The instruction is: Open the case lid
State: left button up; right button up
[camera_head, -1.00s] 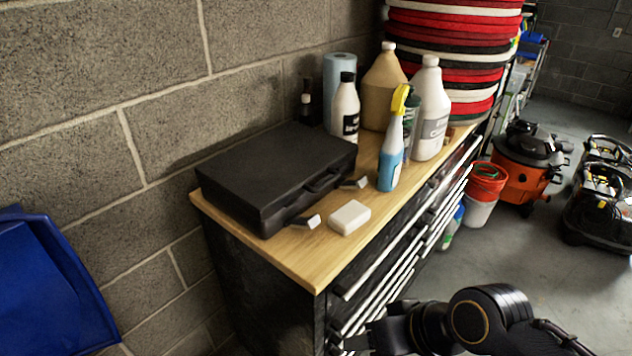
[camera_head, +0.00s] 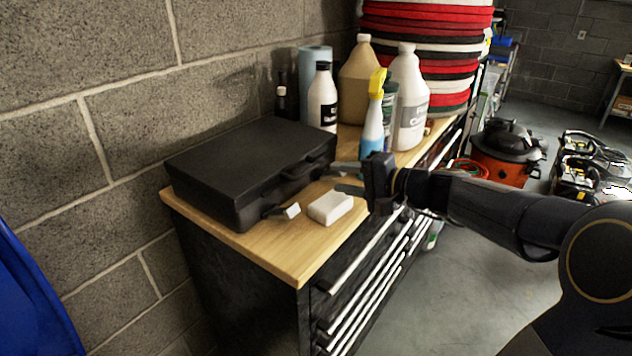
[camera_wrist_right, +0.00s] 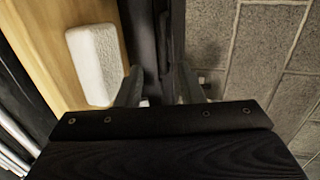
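The black case (camera_head: 240,165) lies on the wooden bench top with its lid down. Its handle and latches are on the side facing the bench's front edge. One latch with a pale end (camera_head: 290,211) sticks out from the near part of that side; the far latch is partly hidden by my right gripper. My right gripper (camera_head: 350,178) is at the far part of the case's front side, fingers apart and pointing at it. In the right wrist view the spread fingers (camera_wrist_right: 156,88) are on either side of the case's dark edge (camera_wrist_right: 150,35). My left gripper is not in view.
A white block (camera_head: 330,207) lies on the bench top (camera_head: 270,240) in front of the case. A spray bottle (camera_head: 373,125) and several jugs and bottles stand behind the gripper. A block wall (camera_head: 110,130) is close behind the case. A drawer cabinet is below.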

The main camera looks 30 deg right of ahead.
aim_at(310, 170)
jog(key=shift+w+d, duration=0.1)
jog(key=shift+w, duration=0.35)
jog(key=p+x, duration=0.1)
jog(key=x, duration=0.6)
jog(key=shift+r, duration=0.1)
grip_shut()
